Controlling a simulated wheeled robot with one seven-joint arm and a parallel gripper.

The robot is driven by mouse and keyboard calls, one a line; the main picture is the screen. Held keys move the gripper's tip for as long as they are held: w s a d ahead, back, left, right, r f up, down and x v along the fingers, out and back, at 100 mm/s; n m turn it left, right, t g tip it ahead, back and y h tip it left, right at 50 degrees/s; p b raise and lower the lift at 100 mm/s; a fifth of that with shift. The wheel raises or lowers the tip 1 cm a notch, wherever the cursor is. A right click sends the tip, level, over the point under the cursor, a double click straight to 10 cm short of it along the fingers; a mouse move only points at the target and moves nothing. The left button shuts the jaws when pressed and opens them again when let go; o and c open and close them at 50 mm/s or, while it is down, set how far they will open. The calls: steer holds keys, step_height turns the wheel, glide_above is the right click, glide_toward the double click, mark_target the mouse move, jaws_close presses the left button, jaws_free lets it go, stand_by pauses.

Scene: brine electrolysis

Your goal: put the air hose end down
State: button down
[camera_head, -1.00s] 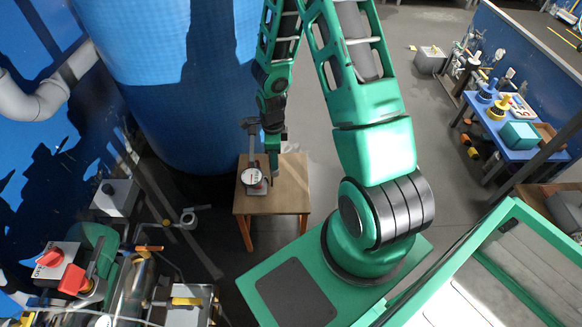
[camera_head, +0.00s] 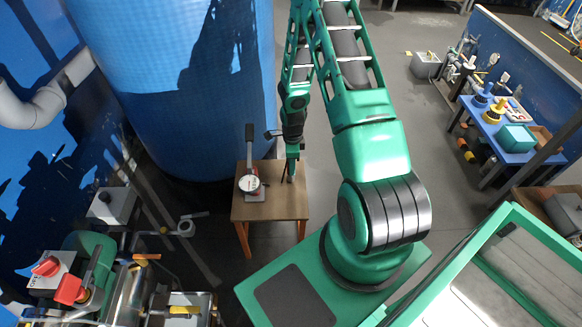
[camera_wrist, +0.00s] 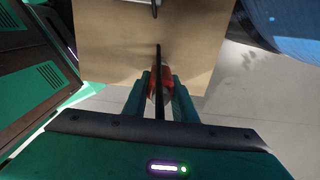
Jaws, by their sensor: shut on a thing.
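My gripper (camera_head: 288,178) is over the right part of a small wooden table (camera_head: 268,212), just right of a hand pump with a white dial (camera_head: 249,184). In the wrist view my gripper (camera_wrist: 160,88) has its two green fingers closed on the air hose end (camera_wrist: 154,84), a reddish piece with a thin dark rod running forward over the tan table top (camera_wrist: 110,45). Whether the air hose end touches the table top cannot be told. In the head view it is too small to make out clearly.
The pump's dark handle (camera_head: 249,145) stands upright on the table's left part. A large blue tank (camera_head: 185,120) rises close behind the table. Pipes and a red knob (camera_head: 47,267) are at lower left. The table's front right part is bare.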

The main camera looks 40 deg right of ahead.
steer(key=shift+f, duration=0.45)
steer(key=shift+f, duration=0.1)
steer(key=c, duration=1.5)
jaws_free()
steer(key=shift+o, duration=0.2)
